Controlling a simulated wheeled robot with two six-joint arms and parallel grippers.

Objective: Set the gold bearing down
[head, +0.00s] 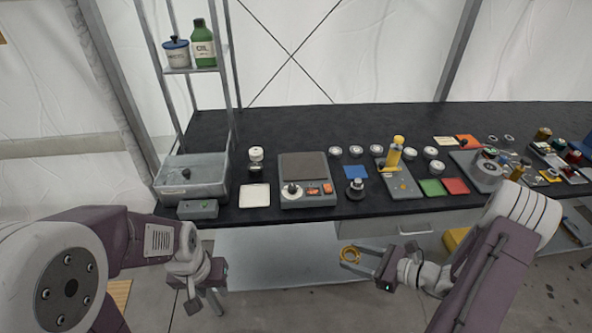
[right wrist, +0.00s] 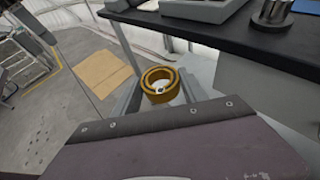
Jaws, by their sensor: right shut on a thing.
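The gold bearing (head: 349,257) is a thick ring held between the fingertips of my right gripper (head: 356,256). It is in front of the table's front edge, over the floor side. In the right wrist view the bearing (right wrist: 153,88) sits between the two grey fingers, its hole facing up toward the camera. My right gripper is shut on it. My left gripper (head: 206,302) is at the lower left, in front of the table, with its fingers apart and nothing visible between them.
The black table (head: 300,133) holds a grey bin (head: 168,192), a white square pad (head: 254,195), a scale-like device (head: 305,165), a blue square (head: 355,172), and green (head: 431,187) and red (head: 455,186) squares. The table's back middle is clear. A shelf rack stands at left.

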